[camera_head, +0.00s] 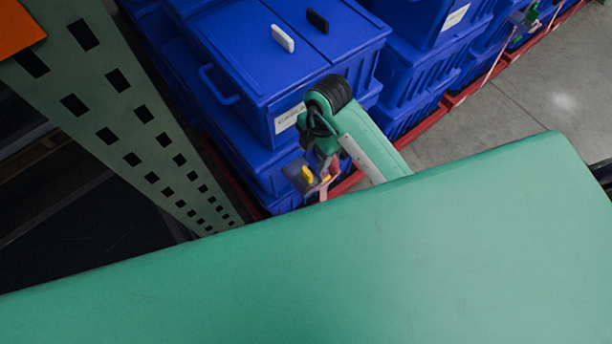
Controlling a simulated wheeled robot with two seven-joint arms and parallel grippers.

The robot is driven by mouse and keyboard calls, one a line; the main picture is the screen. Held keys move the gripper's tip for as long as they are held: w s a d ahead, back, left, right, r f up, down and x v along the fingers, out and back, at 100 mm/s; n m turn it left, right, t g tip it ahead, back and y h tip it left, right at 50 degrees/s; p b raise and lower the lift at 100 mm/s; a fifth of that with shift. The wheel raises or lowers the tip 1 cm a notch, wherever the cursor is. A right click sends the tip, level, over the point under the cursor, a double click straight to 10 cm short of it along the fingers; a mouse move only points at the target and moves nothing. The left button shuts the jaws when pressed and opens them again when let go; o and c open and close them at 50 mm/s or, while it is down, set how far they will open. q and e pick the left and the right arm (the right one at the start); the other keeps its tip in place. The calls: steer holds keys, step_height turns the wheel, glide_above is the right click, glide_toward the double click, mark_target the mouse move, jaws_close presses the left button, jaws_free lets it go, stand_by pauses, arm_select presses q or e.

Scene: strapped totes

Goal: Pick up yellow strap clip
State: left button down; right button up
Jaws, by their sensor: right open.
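A small yellow piece (307,174), which looks like the yellow strap clip, shows at the front side of the nearest blue tote stack. My right gripper (320,172) is open, at the end of my green arm, right beside the yellow piece. A red part and a pale strap end show close by. The view is too small and crowded to tell whether the fingers touch the clip or are around it. My left gripper is not in view.
Blue lidded totes (262,60) stand stacked behind my right arm, on red bases (462,95). A perforated grey-green rack post (120,120) rises at left. Grey floor (540,95) is clear at right. A large green surface, coloured like my arm, hides the lower half.

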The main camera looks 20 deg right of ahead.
mark_target(307, 171)
steer(key=f, duration=0.3)
steer(key=shift+s+a, duration=0.1)
steer(key=shift+a, duration=0.15)
steer(key=f, duration=0.1)
steer(key=f+p, duration=0.1)
steer(key=f, duration=0.1)
steer(key=shift+a, duration=0.35)
steer(key=f, duration=0.3)
steer(key=shift+a+f, duration=0.1)
steer(key=shift+a, duration=0.2)
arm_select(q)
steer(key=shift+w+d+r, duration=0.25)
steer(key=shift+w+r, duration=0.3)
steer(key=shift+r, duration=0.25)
arm_select(e)
steer(key=shift+f, duration=0.2)
steer(key=c, duration=1.2)
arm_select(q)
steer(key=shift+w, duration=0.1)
arm_select(e)
steer(key=shift+o, duration=0.2)
steer(key=shift+r, duration=0.1)
